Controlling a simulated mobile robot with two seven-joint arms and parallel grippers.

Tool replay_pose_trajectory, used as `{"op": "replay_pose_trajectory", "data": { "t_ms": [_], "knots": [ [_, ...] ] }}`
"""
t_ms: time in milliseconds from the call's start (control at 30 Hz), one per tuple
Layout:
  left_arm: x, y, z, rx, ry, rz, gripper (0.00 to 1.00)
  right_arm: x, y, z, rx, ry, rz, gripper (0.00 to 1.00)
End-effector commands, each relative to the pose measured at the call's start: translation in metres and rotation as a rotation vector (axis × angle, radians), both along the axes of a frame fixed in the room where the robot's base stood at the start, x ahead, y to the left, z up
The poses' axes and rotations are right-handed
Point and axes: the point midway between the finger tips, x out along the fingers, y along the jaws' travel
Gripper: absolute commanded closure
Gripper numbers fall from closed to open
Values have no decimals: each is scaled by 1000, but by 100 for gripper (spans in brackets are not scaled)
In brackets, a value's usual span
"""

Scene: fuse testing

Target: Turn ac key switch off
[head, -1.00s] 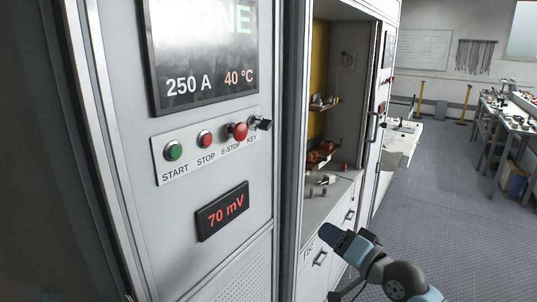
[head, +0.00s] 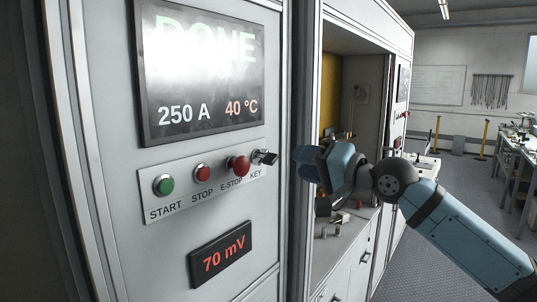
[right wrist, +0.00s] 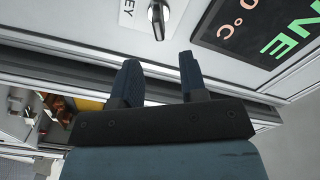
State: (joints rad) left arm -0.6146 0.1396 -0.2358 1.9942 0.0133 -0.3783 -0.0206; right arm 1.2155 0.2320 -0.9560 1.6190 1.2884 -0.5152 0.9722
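The key switch (head: 266,157) sticks out at the right end of the white control strip, beside the KEY label. In the right wrist view the key (right wrist: 158,18) shows as a dark and metal knob at the top, pointing down the picture. My right gripper (head: 304,163) is just right of the key in the head view, apart from it. In the right wrist view its two dark fingers (right wrist: 159,62) are spread with nothing between them, and the key lies beyond the fingertips. My left gripper is out of view.
The red E-STOP button (head: 238,166) sits close left of the key, then the red STOP button (head: 202,173) and green START button (head: 164,185). A display (head: 200,70) reads DONE, 250 A, 40 °C. A smaller display (head: 220,254) reads 70 mV. An open cabinet bay is right.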

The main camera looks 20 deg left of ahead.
Motion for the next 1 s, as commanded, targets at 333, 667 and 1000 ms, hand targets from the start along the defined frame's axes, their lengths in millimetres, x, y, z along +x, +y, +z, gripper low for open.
{"op": "replay_pose_trajectory", "data": {
  "t_ms": [333, 667, 1000],
  "knots": [
    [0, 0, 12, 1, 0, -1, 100, 24, 67, 2, 0, -1, 0, 61],
    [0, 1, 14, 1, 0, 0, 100, 32, 88, 0, 0, -2, -1, 61],
    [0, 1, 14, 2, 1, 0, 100, 32, 88, 0, 0, -1, 0, 88]
  ]
}}
